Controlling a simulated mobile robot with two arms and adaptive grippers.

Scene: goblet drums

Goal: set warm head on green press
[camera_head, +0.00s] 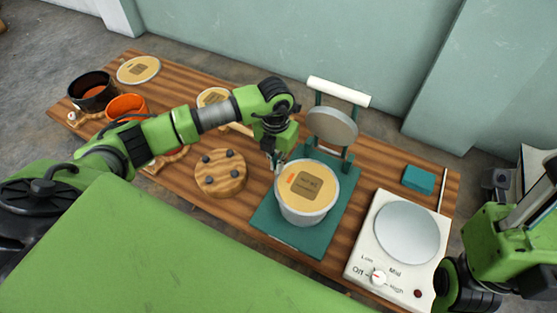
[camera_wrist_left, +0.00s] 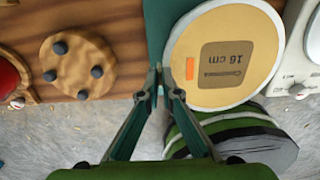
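The round tan drum head (camera_head: 307,187) has a brown label, a white rim and a white side wall. It is level over the teal-green base of the press (camera_head: 272,226); whether its underside touches the base is hidden. In the left wrist view the head (camera_wrist_left: 262,62) shows a "16 cm" label. The press has a raised grey round plate (camera_head: 332,126) and a white handle bar behind the head. My left gripper (camera_head: 275,163) is at the head's left rim, its fingertips (camera_wrist_left: 161,78) close together across the rim edge. My right gripper cannot be made out; only part of that arm shows.
A white hot plate (camera_head: 404,232) with a bare disc stands right of the press; a teal block (camera_head: 419,179) lies behind it. A wooden disc with dark pegs (camera_head: 221,174) is left of the press. Dark (camera_head: 92,90) and orange drums (camera_head: 126,106) and another head (camera_head: 138,69) lie far left.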

